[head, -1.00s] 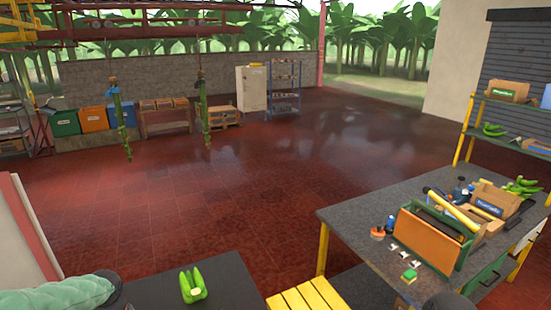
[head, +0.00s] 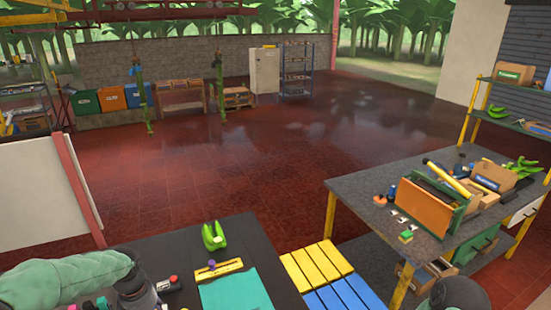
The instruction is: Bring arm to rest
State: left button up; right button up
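My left arm (head: 70,280), with a pale green cover, comes in at the lower left. It ends in a dark wrist part at the bottom edge, beside the near dark table (head: 190,242); its gripper fingers are not visible. A rounded grey-green part of my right arm (head: 458,293) shows at the lower right corner; its gripper is out of view. Two green stems hang in the background, a left one (head: 147,105) and a right one (head: 219,92), both far from my arms.
Green bananas (head: 213,236), a teal mat (head: 235,290) and a yellow tool (head: 219,270) lie on the near table. A yellow and blue slatted surface (head: 320,268) adjoins it. The red floor (head: 270,160) beyond is open.

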pick_arm(q)
jog(key=d+f+h+b, duration=0.1)
jog(key=d+f+b, duration=0.2)
jog(key=d+f, duration=0.65)
jog(key=d+f+h+b, duration=0.25)
jog(key=d+f, duration=0.35)
jog(key=f, duration=0.6)
jog(key=s+d+f+b, duration=0.3)
jog(key=s+d+f, duration=0.3)
jog(key=f, duration=0.2)
jog(key=s+d+f+n+b, duration=0.1)
jog(key=s+d+f+b, duration=0.2)
jog(key=s+d+f, duration=0.3)
jog(key=x, duration=0.3)
jog(key=shift+f, duration=0.3)
pick_arm(e)
notch_tip(320, 180, down, 12)
jog(key=shift+w, duration=0.4)
jog(key=shift+f, duration=0.1)
